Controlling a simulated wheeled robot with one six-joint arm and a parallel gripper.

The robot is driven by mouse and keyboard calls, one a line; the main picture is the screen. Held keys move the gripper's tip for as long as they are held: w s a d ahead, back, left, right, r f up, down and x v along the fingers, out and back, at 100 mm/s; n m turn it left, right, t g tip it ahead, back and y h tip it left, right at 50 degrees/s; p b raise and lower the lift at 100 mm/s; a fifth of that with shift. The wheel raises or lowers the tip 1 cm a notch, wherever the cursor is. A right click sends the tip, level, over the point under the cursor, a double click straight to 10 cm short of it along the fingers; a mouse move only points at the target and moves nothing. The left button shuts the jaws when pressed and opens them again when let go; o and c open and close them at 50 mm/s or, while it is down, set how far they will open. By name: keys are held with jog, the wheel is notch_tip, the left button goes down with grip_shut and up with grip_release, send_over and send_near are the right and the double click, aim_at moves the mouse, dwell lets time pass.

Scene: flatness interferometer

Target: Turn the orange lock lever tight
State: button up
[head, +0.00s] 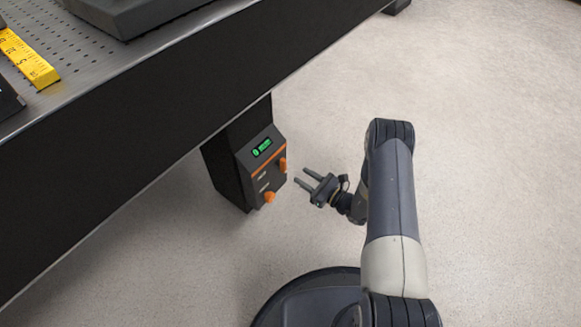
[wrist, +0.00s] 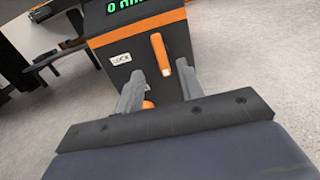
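The orange lock lever (wrist: 161,54) is on the front of a dark control box (wrist: 149,59), beside a white "LOCK" label (wrist: 121,59). It hangs nearly straight down and has a pale tip. In the head view an orange lever (head: 283,164) is at the box's upper right, below the green display. My gripper (head: 304,177) points at the box from the right, its fingers spread and empty. In the wrist view the open fingers (wrist: 160,88) stand on either side below the lever; I cannot see contact. An orange knob (head: 269,197) sits lower on the box and is partly hidden in the wrist view.
The box is on a dark column under a large table (head: 150,95) whose edge overhangs it. The floor (head: 490,150) to the right is clear.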

aim_at(286, 166)
jog(key=b+x, duration=0.1)
jog(key=x, duration=0.7)
jog(key=shift+b, duration=0.4)
jog(key=shift+c, duration=0.2)
grip_shut()
